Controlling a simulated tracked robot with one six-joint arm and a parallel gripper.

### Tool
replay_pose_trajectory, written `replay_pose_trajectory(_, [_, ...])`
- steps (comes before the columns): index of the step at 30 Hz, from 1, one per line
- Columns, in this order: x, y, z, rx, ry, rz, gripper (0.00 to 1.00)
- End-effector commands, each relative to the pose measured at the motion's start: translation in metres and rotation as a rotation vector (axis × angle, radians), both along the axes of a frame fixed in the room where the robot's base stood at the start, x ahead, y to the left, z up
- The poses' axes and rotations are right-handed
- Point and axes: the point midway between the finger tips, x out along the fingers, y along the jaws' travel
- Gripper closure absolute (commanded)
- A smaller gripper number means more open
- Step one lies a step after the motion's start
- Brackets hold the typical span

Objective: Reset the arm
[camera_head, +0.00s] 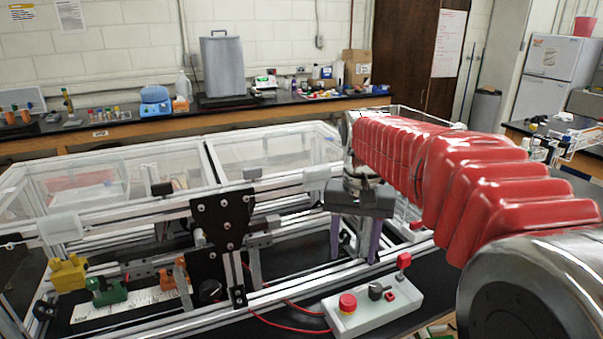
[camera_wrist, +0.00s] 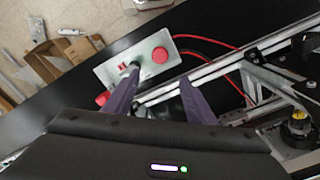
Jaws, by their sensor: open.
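My gripper (camera_head: 354,240) hangs at the end of my red-sleeved arm, pointing down in the head view. Its two purple-grey fingers are apart with nothing between them. It is beside the right part of the extrusion frame (camera_head: 150,312), behind the control box (camera_head: 372,309). In the wrist view, the fingers of my gripper (camera_wrist: 158,92) reach up from the dark gripper body. The control box (camera_wrist: 112,70) with its red button lies beyond the fingertips there. I cannot tell how high the fingertips are above the frame rail.
A black plate (camera_head: 221,232) stands on the frame, with yellow (camera_head: 68,274), green (camera_head: 106,291) and orange (camera_head: 181,274) parts to its left. Red cables (camera_head: 290,328) run to the control box. A cluttered bench (camera_head: 200,119) lines the back wall.

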Motion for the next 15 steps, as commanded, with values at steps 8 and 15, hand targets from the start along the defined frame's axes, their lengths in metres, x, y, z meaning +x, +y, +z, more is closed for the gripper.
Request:
replay_pose_trajectory(8, [-0.011,0.000,-0.032,-0.004,-0.040,0.099,0.50])
replay_pose_trajectory(15, [-0.046,0.000,-0.041,-0.013,-0.109,0.173,0.50])
